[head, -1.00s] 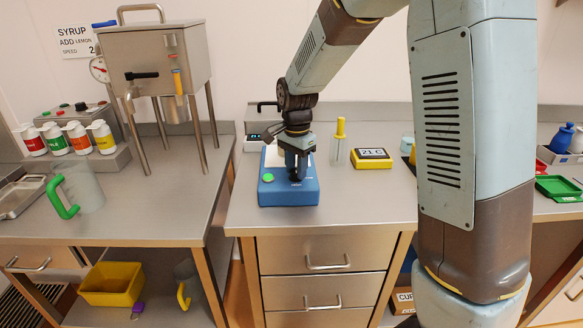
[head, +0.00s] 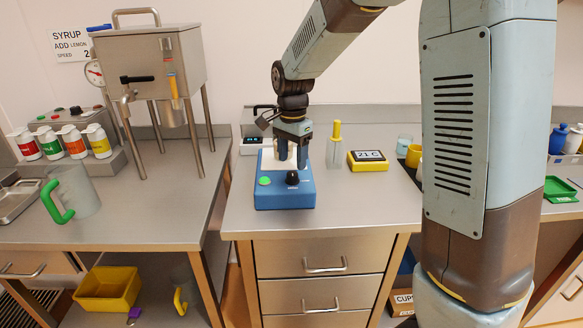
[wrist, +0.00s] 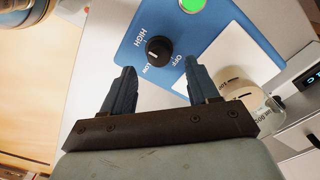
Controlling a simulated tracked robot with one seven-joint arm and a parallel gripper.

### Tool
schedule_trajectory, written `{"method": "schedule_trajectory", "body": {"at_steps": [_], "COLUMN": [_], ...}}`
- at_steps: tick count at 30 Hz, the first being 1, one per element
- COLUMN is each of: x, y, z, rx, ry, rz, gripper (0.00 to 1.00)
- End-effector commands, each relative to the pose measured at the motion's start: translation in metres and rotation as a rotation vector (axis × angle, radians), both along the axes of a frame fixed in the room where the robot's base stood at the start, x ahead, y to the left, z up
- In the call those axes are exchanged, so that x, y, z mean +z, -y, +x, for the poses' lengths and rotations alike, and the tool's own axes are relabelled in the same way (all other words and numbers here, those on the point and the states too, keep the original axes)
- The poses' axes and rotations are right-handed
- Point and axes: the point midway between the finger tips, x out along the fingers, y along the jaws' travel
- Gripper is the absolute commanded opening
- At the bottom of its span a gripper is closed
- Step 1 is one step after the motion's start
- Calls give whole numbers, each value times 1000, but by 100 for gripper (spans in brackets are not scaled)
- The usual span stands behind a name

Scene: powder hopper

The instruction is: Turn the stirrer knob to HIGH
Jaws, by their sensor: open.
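The blue stirrer base (head: 285,195) stands on the middle counter with a green button (head: 265,181) and a black stirrer knob (head: 292,178) on its front. In the wrist view the knob (wrist: 159,51) is surrounded by the labels HIGH, LOW and OFF. A small pale mark on the knob is on its lower-left side, toward the LOW and HIGH labels; I cannot tell exactly which it points to. My gripper (head: 292,162) is open and empty, behind and above the knob. In the wrist view the two fingertips (wrist: 158,70) are apart, with the knob beyond them, not between them.
A clear bottle with yellow cap (head: 335,145) and a yellow timer-like box reading 21 C (head: 368,160) stand right of the stirrer. A steel hopper (head: 155,65) is on the left counter. The counter front before the stirrer is clear.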

Motion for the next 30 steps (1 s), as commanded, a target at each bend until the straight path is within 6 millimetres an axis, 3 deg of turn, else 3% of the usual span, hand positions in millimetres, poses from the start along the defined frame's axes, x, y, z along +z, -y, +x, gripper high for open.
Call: {"method": "schedule_trajectory", "body": {"at_steps": [6,13,19,30], "x": [45,79,92,93], "y": [0,0,0,1], "z": [1,1,1,0], "rx": [-1,-1,0,1], "ry": [3,2,1,2], "rz": [1,1,0,1], "gripper": [60,60,60,60]}}
